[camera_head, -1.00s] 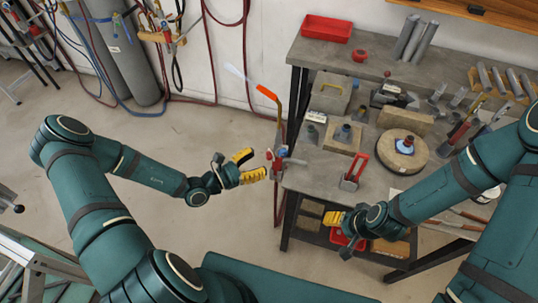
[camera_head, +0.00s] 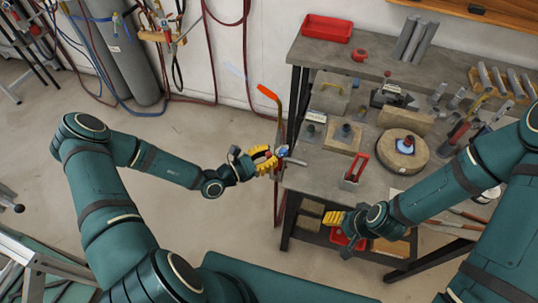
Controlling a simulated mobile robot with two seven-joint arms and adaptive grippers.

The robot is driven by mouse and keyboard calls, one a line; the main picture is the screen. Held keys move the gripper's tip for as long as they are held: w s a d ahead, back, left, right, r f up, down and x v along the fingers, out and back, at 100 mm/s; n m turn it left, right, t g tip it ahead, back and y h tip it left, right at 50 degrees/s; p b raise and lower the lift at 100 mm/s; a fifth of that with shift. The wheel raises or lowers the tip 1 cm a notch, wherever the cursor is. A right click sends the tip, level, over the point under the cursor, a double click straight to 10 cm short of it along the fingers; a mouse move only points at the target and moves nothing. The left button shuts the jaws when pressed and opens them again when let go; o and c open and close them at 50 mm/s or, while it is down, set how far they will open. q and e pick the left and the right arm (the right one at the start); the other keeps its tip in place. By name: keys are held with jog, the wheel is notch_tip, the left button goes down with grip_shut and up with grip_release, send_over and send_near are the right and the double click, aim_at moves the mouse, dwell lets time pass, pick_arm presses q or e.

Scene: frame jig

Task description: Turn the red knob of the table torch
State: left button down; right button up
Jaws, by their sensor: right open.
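The table torch (camera_head: 279,118) stands at the left edge of the workbench, with a long bent tube and an orange-red tip (camera_head: 268,93) pointing up and left. A blue part (camera_head: 283,150) shows on its body. My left gripper (camera_head: 268,159) is at the torch body, its yellow fingers drawn together around the red knob, which is mostly hidden between them. A faint pale streak (camera_head: 235,72) shows beyond the tip. My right gripper (camera_head: 333,218) is open and empty in front of the bench, low by its front edge.
The workbench (camera_head: 325,178) holds a red-handled tool (camera_head: 358,167), a round turntable (camera_head: 403,150), a grey box (camera_head: 329,93), blocks and several small fittings. A red tray (camera_head: 326,28) is at the back. Hoses and gas cylinders (camera_head: 133,60) stand by the wall.

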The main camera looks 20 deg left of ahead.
pick_arm(q)
jog(key=m+p, duration=0.2)
jog(key=shift+r+m+p, duration=0.2)
jog(key=shift+m+p, duration=0.1)
jog(key=shift+m, duration=0.1)
jog(key=m+p, duration=0.1)
jog(key=m, duration=0.2)
jog(key=shift+f, duration=0.15)
jog(key=c, duration=0.7)
grip_release()
jog(key=shift+c, duration=0.2)
jog(key=shift+a, duration=0.1)
jog(key=v, duration=1.2)
jog(key=shift+f, duration=0.15)
